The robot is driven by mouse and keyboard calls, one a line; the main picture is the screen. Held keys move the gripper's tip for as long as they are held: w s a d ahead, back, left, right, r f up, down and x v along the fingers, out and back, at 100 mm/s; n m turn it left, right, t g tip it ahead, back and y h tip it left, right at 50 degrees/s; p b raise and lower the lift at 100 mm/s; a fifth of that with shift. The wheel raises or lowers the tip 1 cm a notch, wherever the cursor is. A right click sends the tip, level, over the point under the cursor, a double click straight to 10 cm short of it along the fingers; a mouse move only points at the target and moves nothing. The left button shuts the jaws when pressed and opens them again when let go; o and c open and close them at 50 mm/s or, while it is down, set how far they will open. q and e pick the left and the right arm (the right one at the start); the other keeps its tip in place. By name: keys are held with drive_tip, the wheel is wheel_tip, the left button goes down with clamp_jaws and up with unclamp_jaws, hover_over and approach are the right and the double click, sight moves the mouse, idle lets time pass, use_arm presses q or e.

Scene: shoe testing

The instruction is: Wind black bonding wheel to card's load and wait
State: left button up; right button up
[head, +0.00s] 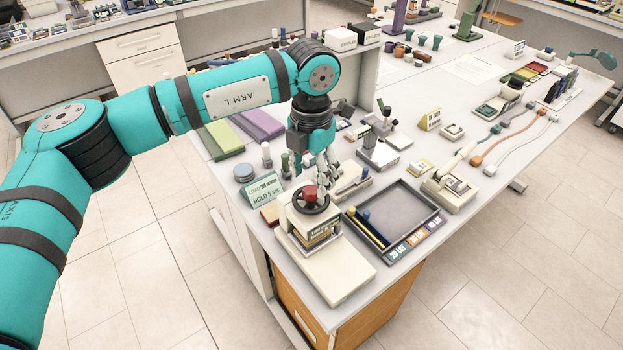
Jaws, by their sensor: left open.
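The black bonding wheel (297,203) tops a cream press (328,262) at the table's near corner. A red knob (310,192) shows at the wheel. A layered sample lies under the press head. A green card (262,189) stands left of the press; its print seems to give a load and "HOLD 5 sec". My left gripper (326,186) is open, pointing down at the wheel's back right side. Its fingers are small and partly overlap the wheel, so I cannot tell whether they touch it. My right gripper is out of view.
A dark tray (432,207) with a yellow and a blue tool lies right of the press. A white device with a lever (449,190) stands beyond it. Purple and green pads (220,139) lie behind the card. Several small bottles stand close to my left gripper.

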sight(312, 189)
use_arm(q)
wheel_tip(312, 189, down, 3)
drive_tip(key=shift+f+p, duration=0.1)
drive_tip(key=shift+p, duration=0.3)
drive_tip(key=shift+f, duration=0.3)
drive_tip(key=c, duration=1.1)
drive_tip(key=m+b, duration=0.1)
drive_tip(key=b, duration=0.3)
drive_tip(key=shift+f+m, duration=0.25)
drive_tip(key=shift+m, duration=0.15)
drive_tip(key=shift+c, duration=0.2)
drive_tip(key=shift+r, duration=0.1)
drive_tip(key=shift+r+m, duration=0.2)
drive_tip(key=shift+m, duration=0.1)
drive_tip(key=o, duration=1.1)
